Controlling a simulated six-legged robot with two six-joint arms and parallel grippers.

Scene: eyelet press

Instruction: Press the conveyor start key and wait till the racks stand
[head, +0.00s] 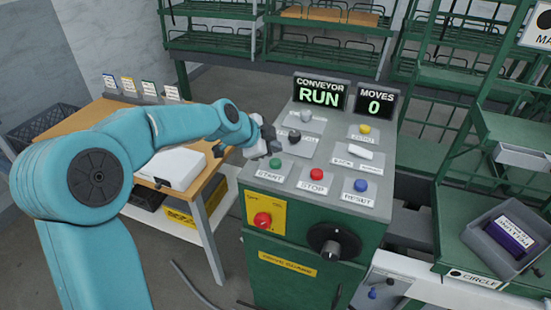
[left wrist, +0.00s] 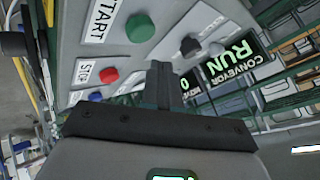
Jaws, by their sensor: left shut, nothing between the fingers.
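The green start key (head: 275,163) sits above its START label on the sloped grey console (head: 300,180). My left gripper (head: 274,146) is shut and empty, just behind the start key; contact with it cannot be told. In the left wrist view the shut fingers (left wrist: 160,78) point at the panel, with the green key (left wrist: 139,28) above them, apart in the picture. The conveyor display (head: 319,95) reads RUN and the moves display (head: 375,104) reads 0. Green wire racks (head: 235,45) stand behind the console. My right gripper is not in view.
A red stop key (head: 316,174) and a blue reset key (head: 360,185) are beside the start key. A red button on a yellow plate (head: 263,219) and a black knob (head: 332,245) are on the console front. A wooden table (head: 75,130) is left; a grey bin (head: 510,240) is right.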

